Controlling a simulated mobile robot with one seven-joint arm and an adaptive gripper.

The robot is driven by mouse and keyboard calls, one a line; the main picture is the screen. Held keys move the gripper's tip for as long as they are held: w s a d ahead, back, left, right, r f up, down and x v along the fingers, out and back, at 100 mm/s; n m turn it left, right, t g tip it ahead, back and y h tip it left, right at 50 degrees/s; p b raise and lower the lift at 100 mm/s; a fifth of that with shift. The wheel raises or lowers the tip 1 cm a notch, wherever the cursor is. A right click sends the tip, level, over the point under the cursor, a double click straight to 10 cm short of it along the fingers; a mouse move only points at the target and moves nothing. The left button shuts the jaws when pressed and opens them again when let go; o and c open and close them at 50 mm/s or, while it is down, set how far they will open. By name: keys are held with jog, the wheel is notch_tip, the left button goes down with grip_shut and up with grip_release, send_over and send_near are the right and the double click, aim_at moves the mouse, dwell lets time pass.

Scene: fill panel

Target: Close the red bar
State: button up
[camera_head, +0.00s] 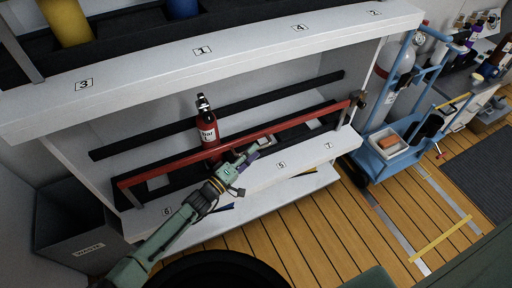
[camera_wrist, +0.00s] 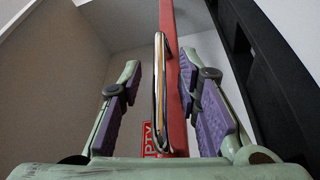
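The red bar (camera_head: 170,168) runs lengthwise along the lower shelf in the head view, from the left end to a bracket at the right. My gripper (camera_head: 254,152) is at the bar's middle. In the wrist view the red bar (camera_wrist: 173,55) passes between the purple-padded fingers of my gripper (camera_wrist: 160,80). A thin metal-edged handle (camera_wrist: 160,90) on the bar also stands between them. The fingers are spread, with visible gaps on both sides. Whether the bar is latched at its right end is too small to tell.
A red cylinder (camera_head: 207,130) stands on the lower shelf behind the bar. The white upper shelf (camera_head: 240,48) overhangs it. A waste bin (camera_head: 75,230) is at the left, a blue trolley (camera_head: 385,160) at the right. Wooden floor (camera_head: 310,215) lies open in front.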

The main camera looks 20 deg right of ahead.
jog(key=r+v, duration=0.1)
jog(key=v, duration=0.8)
jog(key=shift+f, duration=0.45)
